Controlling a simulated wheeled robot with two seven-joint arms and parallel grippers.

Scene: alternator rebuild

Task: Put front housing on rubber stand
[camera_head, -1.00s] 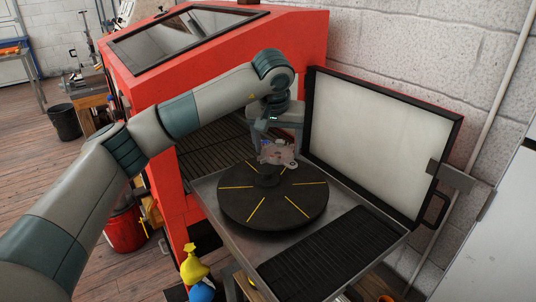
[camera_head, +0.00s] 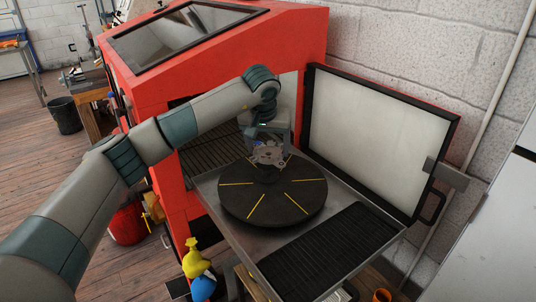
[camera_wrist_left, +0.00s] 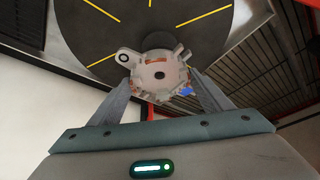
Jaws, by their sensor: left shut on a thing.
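The front housing (camera_head: 268,156), a grey metal casting with a lug, is held by my left gripper (camera_head: 270,146) above the middle of a black round turntable (camera_head: 290,208). In the left wrist view the housing (camera_wrist_left: 158,72) sits between the two fingers, which press on its sides; a small blue spot shows on its edge. A dark raised piece at the turntable's centre, which looks like the rubber stand (camera_head: 265,175), is mostly hidden under the housing. I cannot tell whether they touch. My right gripper is not in view.
The turntable has yellow radial lines and sits on a metal tray beside a red cabinet (camera_head: 230,50). The cabinet's open door (camera_head: 380,140) stands behind at the right. A black ribbed mat (camera_head: 330,255) lies in front. Yellow and blue bottles (camera_head: 195,262) stand at lower left.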

